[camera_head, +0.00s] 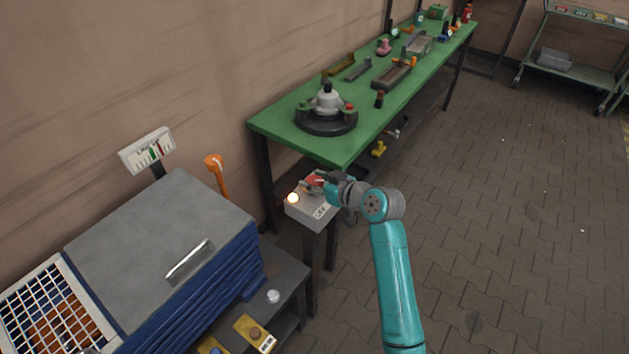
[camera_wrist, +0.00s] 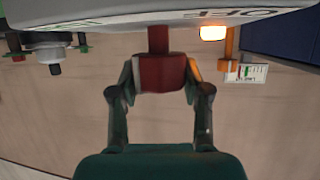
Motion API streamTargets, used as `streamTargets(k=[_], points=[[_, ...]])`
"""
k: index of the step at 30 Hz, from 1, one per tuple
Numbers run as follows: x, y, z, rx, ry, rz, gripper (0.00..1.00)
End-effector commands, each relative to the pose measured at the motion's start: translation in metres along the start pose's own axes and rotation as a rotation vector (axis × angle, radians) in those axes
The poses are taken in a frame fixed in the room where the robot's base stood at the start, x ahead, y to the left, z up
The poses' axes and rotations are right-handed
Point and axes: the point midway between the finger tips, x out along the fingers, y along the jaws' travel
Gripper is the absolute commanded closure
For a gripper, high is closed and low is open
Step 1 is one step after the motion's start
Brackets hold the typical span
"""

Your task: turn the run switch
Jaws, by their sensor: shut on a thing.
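The run switch is a red knob (camera_wrist: 160,73) on a short red stem below a pale grey box, as the wrist view shows it. In the head view the grey switch box (camera_head: 309,212) stands on a dark post beside the green bench, with a glowing lamp (camera_head: 292,198) on its left. The lamp also shows lit orange in the wrist view (camera_wrist: 213,33). My gripper (camera_wrist: 160,78) is shut on the red knob, one finger on each side. In the head view my gripper (camera_head: 318,183) hides part of the knob. The box lettering is only partly legible.
A green bench (camera_head: 350,135) stands just behind the box, with a round black fixture (camera_head: 327,112) on its near end. A blue cabinet with a grey lid (camera_head: 160,235) is at the left. An orange lever (camera_head: 216,175) stands between them. The paved floor at right is clear.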

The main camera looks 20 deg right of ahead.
Motion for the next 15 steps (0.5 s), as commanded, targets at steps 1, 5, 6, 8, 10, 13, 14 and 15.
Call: streamTargets(k=[1,5,6,8,10,13,14,15], points=[[-0.0001,0.0019,0.0004,-0.006,-0.001,-0.017,0.88],[0.0003,0.0010,0.0010,-0.024,-0.002,-0.059,0.88],[0.0003,0.0009,0.0008,-0.027,-0.002,-0.068,0.88],[0.0003,0.0008,0.0008,-0.033,-0.002,-0.079,0.88],[0.0003,0.0006,0.0008,-0.036,-0.002,-0.088,0.88],[0.0004,0.0005,0.0011,-0.039,-0.003,-0.094,0.87],[0.0004,0.0005,0.0011,-0.039,-0.003,-0.095,0.87],[0.0004,0.0004,0.0012,-0.039,-0.003,-0.096,0.87]])
